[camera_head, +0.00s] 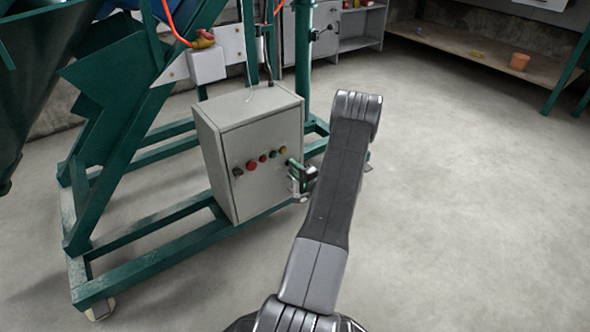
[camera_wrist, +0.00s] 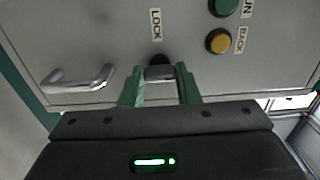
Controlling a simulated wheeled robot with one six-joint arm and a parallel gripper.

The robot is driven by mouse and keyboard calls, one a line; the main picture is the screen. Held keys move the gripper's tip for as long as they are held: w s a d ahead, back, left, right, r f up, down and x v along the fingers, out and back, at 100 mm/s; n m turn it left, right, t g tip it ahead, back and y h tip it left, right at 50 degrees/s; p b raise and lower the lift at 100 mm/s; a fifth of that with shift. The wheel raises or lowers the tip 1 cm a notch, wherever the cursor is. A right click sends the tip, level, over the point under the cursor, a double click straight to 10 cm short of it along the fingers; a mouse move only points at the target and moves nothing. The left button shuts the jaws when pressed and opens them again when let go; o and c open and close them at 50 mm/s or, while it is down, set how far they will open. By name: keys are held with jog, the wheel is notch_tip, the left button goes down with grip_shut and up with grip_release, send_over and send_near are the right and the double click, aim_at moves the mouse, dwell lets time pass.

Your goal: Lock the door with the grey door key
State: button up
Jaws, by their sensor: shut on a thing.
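The door is the grey front panel of a control cabinet (camera_head: 262,150); its face fills much of the wrist view (camera_wrist: 100,30). My gripper (camera_head: 303,175) is at the right part of this face. In the wrist view its two green fingers (camera_wrist: 160,80) are shut on the grey door key (camera_wrist: 160,72). The key is at the dark round lock (camera_wrist: 160,59) under the LOCK label (camera_wrist: 156,24). Its tip is hidden, so I cannot tell how deep it sits. A silver door handle (camera_wrist: 78,80) is left of the lock.
Green BUTTON (camera_wrist: 223,7) and yellow button (camera_wrist: 218,41) sit close to the right of the lock in the wrist view. The cabinet stands on a green steel frame (camera_head: 150,213). The concrete floor (camera_head: 460,190) to the right is clear.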

dwell(0.4)
jog(key=o, duration=1)
jog(key=shift+p+v, duration=1.85)
jog(key=shift+v, duration=5.05)
jog(key=shift+w+a, duration=0.1)
jog(key=shift+w, duration=0.05)
jog(key=b+x, duration=0.3)
jog(key=x, duration=1)
jog(key=shift+w+a+b, duration=0.15)
jog(key=shift+w+b, duration=0.05)
jog(key=shift+b, duration=0.15)
